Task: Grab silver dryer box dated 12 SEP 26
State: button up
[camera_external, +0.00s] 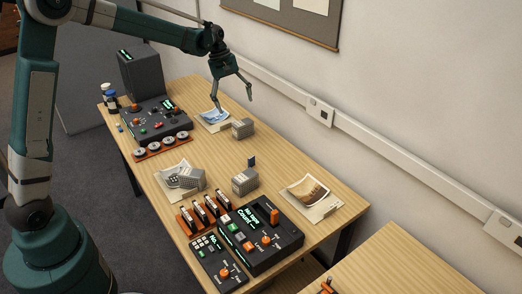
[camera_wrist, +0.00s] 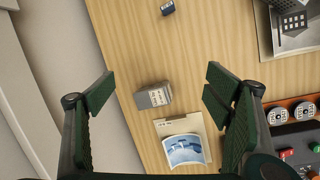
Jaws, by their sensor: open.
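Silver-grey boxes stand on the wooden table (camera_external: 160,167). One silver box (camera_external: 242,128) is near the wall side, beside a blue picture card (camera_external: 214,118). It also shows in the wrist view (camera_wrist: 153,96), between my fingers in the picture, with small dark print on its label. A second silver box (camera_external: 244,183) stands mid-table. No date is legible. My gripper (camera_external: 234,99) is open and empty above the first box, fingers pointing down; it shows in the wrist view (camera_wrist: 156,92).
Dark control consoles (camera_external: 262,235) (camera_external: 155,121) with knobs, a rack of dark slots (camera_external: 201,211), and a brown photo card (camera_external: 306,195) take up much of the table. The wall runs along the far side.

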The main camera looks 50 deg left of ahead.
aim_at(242, 121)
jog(key=w+a+f+n, duration=0.1)
jog(key=w+a+f, duration=0.1)
jog(key=f, duration=0.2)
jog(key=w+a+f+n+h+p, duration=0.1)
jog(key=w+a+f, duration=0.2)
jog(key=w+a+f+n+g, duration=0.1)
jog(key=w+a+f, duration=0.1)
jog(key=a+f, duration=0.1)
jog(key=shift+w+a+f+p, duration=0.15)
jog(key=shift+f+p, duration=0.05)
jog(key=shift+f, duration=0.2)
jog(key=shift+w+a+f+p, duration=0.1)
jog(key=shift+f+p, duration=0.05)
jog(key=shift+f, duration=0.25)
jog(key=shift+w+a+f+n+h, duration=0.2)
jog(key=shift+a+f+n+h, duration=0.15)
jog(key=shift+f, duration=0.2)
jog(key=shift+x, duration=1.35)
jog(key=shift+b+x, duration=0.55)
jog(key=shift+x, duration=2.05)
jog(key=shift+s+a, duration=0.1)
jog(key=shift+s, duration=0.1)
